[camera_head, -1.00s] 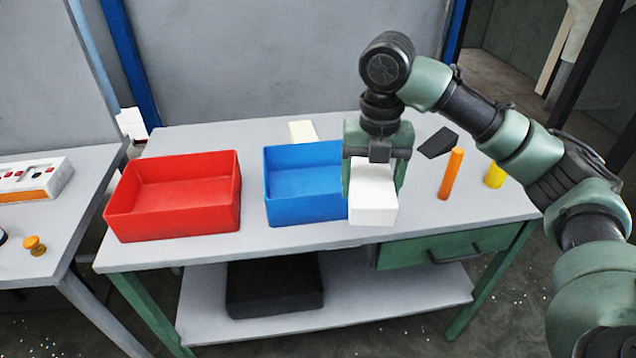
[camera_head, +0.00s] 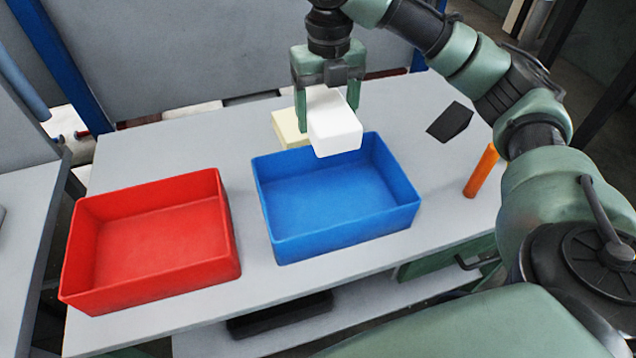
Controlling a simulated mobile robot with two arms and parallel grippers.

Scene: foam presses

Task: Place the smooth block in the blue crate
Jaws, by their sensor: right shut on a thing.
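A white block (camera_head: 336,132) with smooth-looking faces is held between the fingers of my right gripper (camera_head: 328,100), which points down. The block is above the back edge of the blue crate (camera_head: 330,205) and hides part of its rim. The blue crate stands on the grey table, open at the top, and its visible inside is empty. My left gripper is not in view.
A red crate (camera_head: 150,240), empty, stands left of the blue one. A cream block (camera_head: 290,128) lies behind the blue crate. A dark wedge-shaped piece (camera_head: 450,121) and an orange cylinder (camera_head: 481,171) are at the right. Bare table (camera_head: 235,155) lies between the crates.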

